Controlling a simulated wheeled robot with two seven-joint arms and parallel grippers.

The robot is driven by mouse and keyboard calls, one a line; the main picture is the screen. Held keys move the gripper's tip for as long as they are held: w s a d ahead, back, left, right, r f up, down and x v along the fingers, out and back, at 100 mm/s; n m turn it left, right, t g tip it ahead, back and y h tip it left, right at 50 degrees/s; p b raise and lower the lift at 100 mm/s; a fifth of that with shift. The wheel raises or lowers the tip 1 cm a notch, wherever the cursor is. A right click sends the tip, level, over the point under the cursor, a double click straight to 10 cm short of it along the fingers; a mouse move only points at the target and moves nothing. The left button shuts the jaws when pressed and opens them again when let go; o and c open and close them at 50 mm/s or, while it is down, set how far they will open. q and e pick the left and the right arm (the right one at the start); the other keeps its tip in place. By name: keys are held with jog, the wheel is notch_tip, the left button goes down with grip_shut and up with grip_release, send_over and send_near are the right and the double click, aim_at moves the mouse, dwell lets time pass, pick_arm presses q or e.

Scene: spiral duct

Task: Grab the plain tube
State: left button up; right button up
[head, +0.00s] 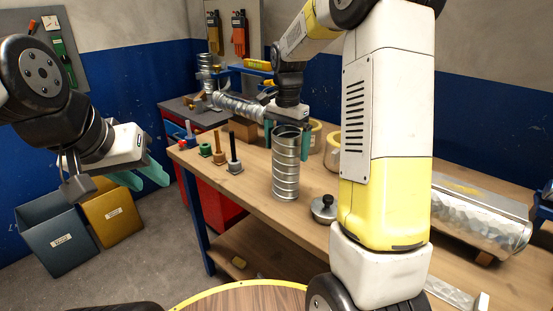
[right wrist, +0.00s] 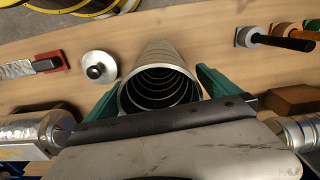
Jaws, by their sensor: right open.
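A shiny ribbed metal tube (head: 286,178), the plain tube as far as I can tell, stands upright on the wooden workbench (head: 258,205). My right gripper (head: 287,140) is over its top, with the green fingers open on either side of the rim. In the right wrist view the tube's open mouth (right wrist: 158,90) lies between the two fingers (right wrist: 160,95), and I see down into its ribbed inside. The fingers do not look closed on it; contact cannot be told. My left gripper (head: 140,178) is open and empty, off the bench at the left.
A lidded metal cap with a black knob (head: 323,208) is right of the tube. Several knobbed tools (head: 218,155) stand to the left. Bins (head: 60,236) stand on the floor.

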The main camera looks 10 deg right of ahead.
jog(key=shift+f, duration=0.65)
jog(key=c, duration=2.1)
jog(key=shift+r, duration=0.2)
